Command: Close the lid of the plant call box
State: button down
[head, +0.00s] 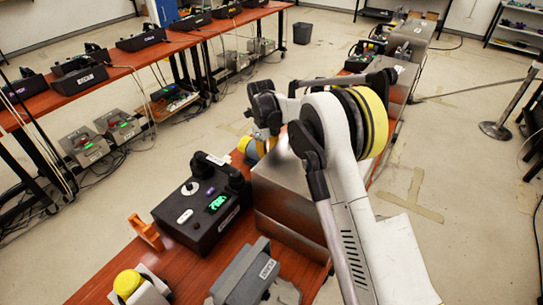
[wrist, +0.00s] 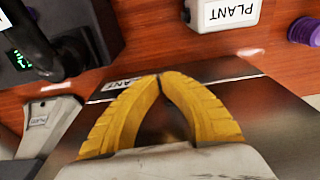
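A silver metal box (head: 290,212) stands on the red-brown table, partly hidden behind my arm in the head view. In the wrist view its bare metal surface (wrist: 275,120) spreads under my gripper, with a PLANT label along its far edge, partly covered by a finger. I cannot tell how far its lid stands open. My gripper (wrist: 161,76) has its two yellow fingers meeting at the tips, with nothing visible between them. It is over the metal surface; whether it touches is unclear.
A black phone unit (head: 203,205) with a green display stands left of the metal box. A grey labelled device (head: 250,272), a yellow-topped button (head: 127,283) and an orange stand (head: 146,232) are nearby. The wrist view shows a white PLANT box (wrist: 228,14) and a purple object (wrist: 304,31) beyond.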

jog(key=shift+f, duration=0.2)
jog(key=shift+r, duration=0.1)
notch_tip(320, 180, up, 12)
jog(key=w+a, duration=0.1)
jog(key=s+d+r+n, duration=0.1)
jog(key=s+r+n, duration=0.1)
jog(key=s+d+r+n+t, duration=0.1)
jog(key=s+d+r+n, duration=0.1)
jog(key=r, duration=0.1)
jog(key=s+d+r+n, duration=0.2)
jog(key=r, duration=0.1)
jog(key=shift+d+r+t+y+b, duration=0.1)
jog(key=shift+r+t+y+b, duration=0.1)
jog(key=shift+t+y+b, duration=0.15)
jog(key=s+d+r+n+t, duration=0.2)
jog(key=s+d+r+n, duration=0.25)
jog(key=s+n, duration=0.4)
jog(key=s+d+f+n+t, duration=0.1)
jog(key=s+d+f+n, duration=0.1)
jog(key=s, duration=0.5)
jog(key=s+d+f+n+t+b, duration=0.1)
jog(key=s+d+f+n+t, duration=0.1)
jog(key=s+n, duration=0.3)
jog(key=s+d+f+n+t, duration=0.1)
jog(key=s+d+f+n, duration=0.1)
jog(key=s, duration=0.7)
jog(key=shift+s+d+f+n+b, duration=0.3)
jog(key=shift+d+f+n, duration=0.1)
jog(key=shift+f+n, duration=0.4)
